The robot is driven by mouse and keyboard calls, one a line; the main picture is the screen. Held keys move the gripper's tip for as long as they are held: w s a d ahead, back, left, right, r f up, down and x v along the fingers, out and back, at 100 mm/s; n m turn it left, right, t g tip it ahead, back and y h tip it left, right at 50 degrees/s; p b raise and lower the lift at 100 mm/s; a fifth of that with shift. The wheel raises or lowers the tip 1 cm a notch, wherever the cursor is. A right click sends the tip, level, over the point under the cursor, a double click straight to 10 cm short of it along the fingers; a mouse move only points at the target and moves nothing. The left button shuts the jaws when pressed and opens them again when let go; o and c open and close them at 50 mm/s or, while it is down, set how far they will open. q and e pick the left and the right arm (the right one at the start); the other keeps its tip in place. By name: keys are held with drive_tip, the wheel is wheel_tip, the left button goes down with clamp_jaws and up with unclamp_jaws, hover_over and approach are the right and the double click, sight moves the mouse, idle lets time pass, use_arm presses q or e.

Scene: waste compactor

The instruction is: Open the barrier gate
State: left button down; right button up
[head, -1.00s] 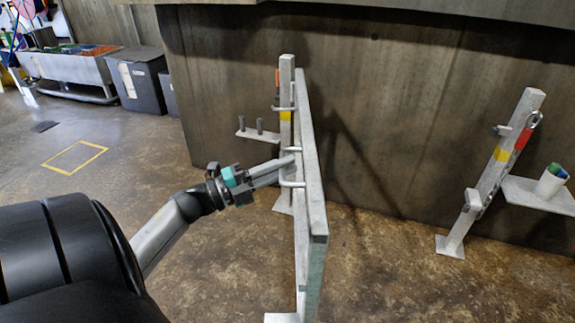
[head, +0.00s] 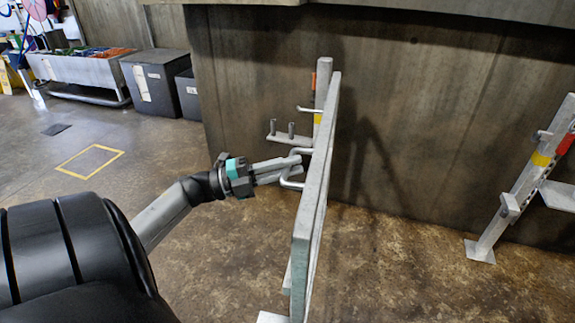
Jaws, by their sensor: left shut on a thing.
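The barrier gate (head: 311,205) is a long grey metal beam, seen nearly end-on, swung out from the wall toward me. A bent rod handle (head: 289,184) sticks out from its left side. My left gripper (head: 291,168) reaches in from the left and is shut on this handle. The gate's hinge post (head: 322,82), with a yellow band and an orange mark, stands by the wall behind the beam and is partly hidden. The other post (head: 527,178), with yellow and red bands, stands apart at the right. My right gripper is not in view.
A small shelf with two pegs (head: 290,136) is beside the hinge post. Dark bins (head: 157,84) and a grey trough (head: 75,72) stand at the back left. The floor between the gate and the right post is clear. A dark wall (head: 430,110) closes the back.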

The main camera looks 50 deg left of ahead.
use_arm(q)
drive_tip(key=shift+w+a+r, duration=0.1)
drive_tip(key=shift+a+r, duration=0.05)
drive_tip(key=shift+r, duration=0.05)
drive_tip(key=c, duration=1.2)
unclamp_jaws()
drive_tip(key=shift+c, duration=0.2)
drive_tip(key=o, duration=0.4)
drive_tip(key=shift+f, duration=0.15)
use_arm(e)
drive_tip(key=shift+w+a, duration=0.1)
use_arm(q)
drive_tip(key=shift+s+a+f, duration=0.1)
drive_tip(key=shift+s, duration=0.2)
drive_tip(key=p+v, duration=0.2)
drive_tip(key=v, duration=1.2)
drive_tip(key=shift+s+a, duration=0.2)
drive_tip(key=shift+s, duration=0.05)
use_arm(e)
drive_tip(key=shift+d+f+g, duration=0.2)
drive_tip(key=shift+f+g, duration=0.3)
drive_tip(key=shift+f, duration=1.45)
